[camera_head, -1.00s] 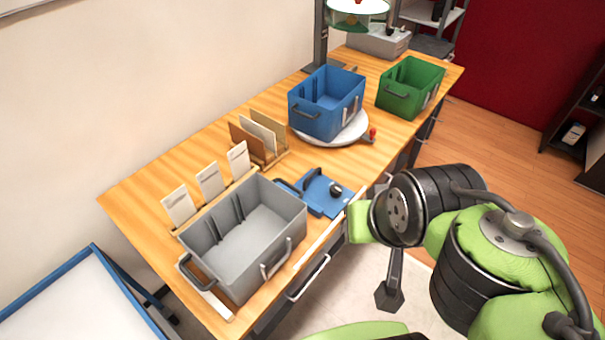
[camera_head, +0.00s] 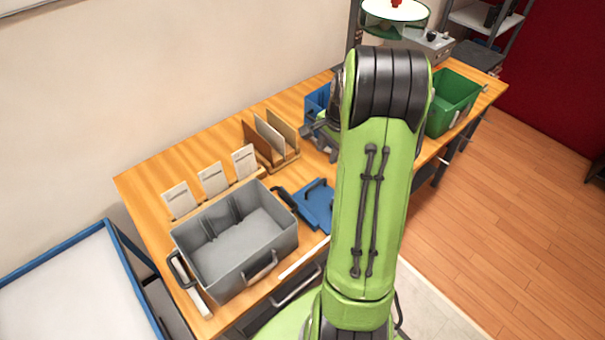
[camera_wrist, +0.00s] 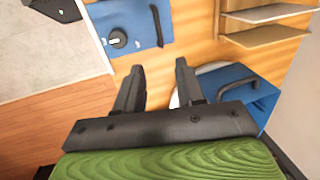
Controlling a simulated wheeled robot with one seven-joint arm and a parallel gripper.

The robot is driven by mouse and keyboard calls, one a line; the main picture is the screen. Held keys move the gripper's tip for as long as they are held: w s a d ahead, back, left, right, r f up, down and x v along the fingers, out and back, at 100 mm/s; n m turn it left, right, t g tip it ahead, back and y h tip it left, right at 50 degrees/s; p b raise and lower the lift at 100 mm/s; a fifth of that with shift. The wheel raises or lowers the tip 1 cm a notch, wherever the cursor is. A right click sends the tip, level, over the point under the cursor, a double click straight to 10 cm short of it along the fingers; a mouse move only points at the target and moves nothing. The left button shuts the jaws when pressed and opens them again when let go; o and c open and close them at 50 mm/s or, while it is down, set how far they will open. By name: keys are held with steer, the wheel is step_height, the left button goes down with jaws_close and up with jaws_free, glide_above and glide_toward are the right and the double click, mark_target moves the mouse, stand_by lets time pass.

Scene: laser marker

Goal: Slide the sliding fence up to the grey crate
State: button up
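The grey crate (camera_head: 185,240) stands on the near left part of the wooden table. A blue plate with a dark handle (camera_head: 314,203), likely the sliding fence, lies just right of the crate, partly hidden by my arm. In the wrist view this blue plate (camera_wrist: 137,38) is at the top, with a round black knob and a bar handle. My gripper (camera_wrist: 158,66) is open and empty, its fingers pointing at the table below the plate in the picture and not touching it. In the head view my arm hides most of the gripper.
The blue crate (camera_head: 317,100) is mostly behind my arm; it also shows at right in the wrist view (camera_wrist: 240,88), close to my fingers. A green crate (camera_head: 455,98) stands farther back. Card holders (camera_head: 212,182) and upright boards (camera_head: 270,137) line the wall side.

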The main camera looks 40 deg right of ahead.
mark_target(317, 184)
steer(key=w+f, duration=0.1)
steer(key=f, duration=0.4)
steer(key=w+f, duration=0.1)
steer(key=f, duration=0.9)
steer(key=shift+w+a+b, duration=0.2)
steer(key=shift+w+b, duration=0.15)
steer(key=shift+w, duration=0.05)
jaws_close()
